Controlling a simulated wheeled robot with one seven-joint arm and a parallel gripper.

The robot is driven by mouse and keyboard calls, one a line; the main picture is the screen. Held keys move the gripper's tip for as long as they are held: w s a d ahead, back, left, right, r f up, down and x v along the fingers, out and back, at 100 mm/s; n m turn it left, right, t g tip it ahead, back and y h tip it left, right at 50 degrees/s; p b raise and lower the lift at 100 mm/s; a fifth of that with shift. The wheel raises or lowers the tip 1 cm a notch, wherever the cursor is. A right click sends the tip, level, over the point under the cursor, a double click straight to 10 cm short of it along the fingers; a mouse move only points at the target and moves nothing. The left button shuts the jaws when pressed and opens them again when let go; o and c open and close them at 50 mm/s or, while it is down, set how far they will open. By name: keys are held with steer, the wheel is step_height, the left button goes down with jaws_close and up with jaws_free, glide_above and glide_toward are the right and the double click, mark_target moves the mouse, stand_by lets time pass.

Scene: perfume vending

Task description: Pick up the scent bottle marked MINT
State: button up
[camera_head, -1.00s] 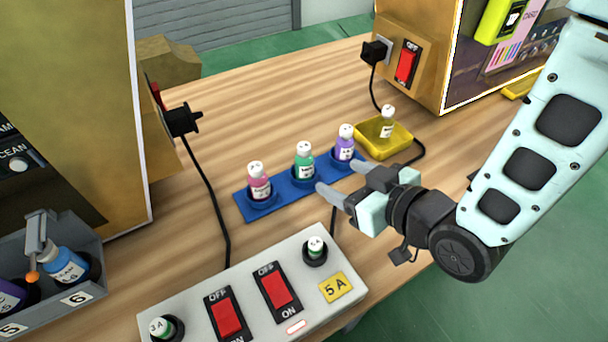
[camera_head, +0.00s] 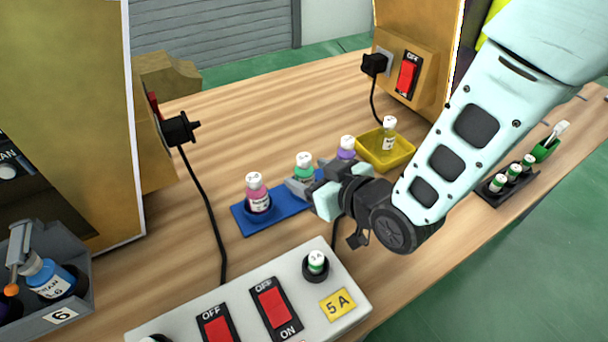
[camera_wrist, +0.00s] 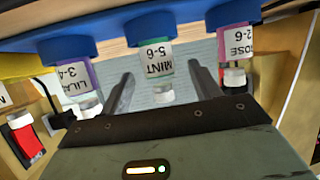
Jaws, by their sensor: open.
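The MINT bottle (camera_wrist: 154,68) is green with a white cap and a label reading MINT 5-6. It stands in the middle seat of the blue rack (camera_head: 238,219), and in the head view the bottle (camera_head: 304,166) is partly hidden by my gripper. My gripper (camera_head: 302,186) is open beside it. In the wrist view the MINT bottle appears between the two fingers of my gripper (camera_wrist: 154,92), with a gap on each side; I cannot tell whether either finger touches it.
A pink ROSE bottle (camera_head: 257,195) and a purple LILAC bottle (camera_head: 346,149) stand on either side in the rack. A yellow tray (camera_head: 372,160) holds another bottle. A grey switch box (camera_head: 180,335) is in front. Clear table lies behind the rack.

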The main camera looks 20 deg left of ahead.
steer(key=shift+x, duration=1.5)
steer(key=c, duration=1.1)
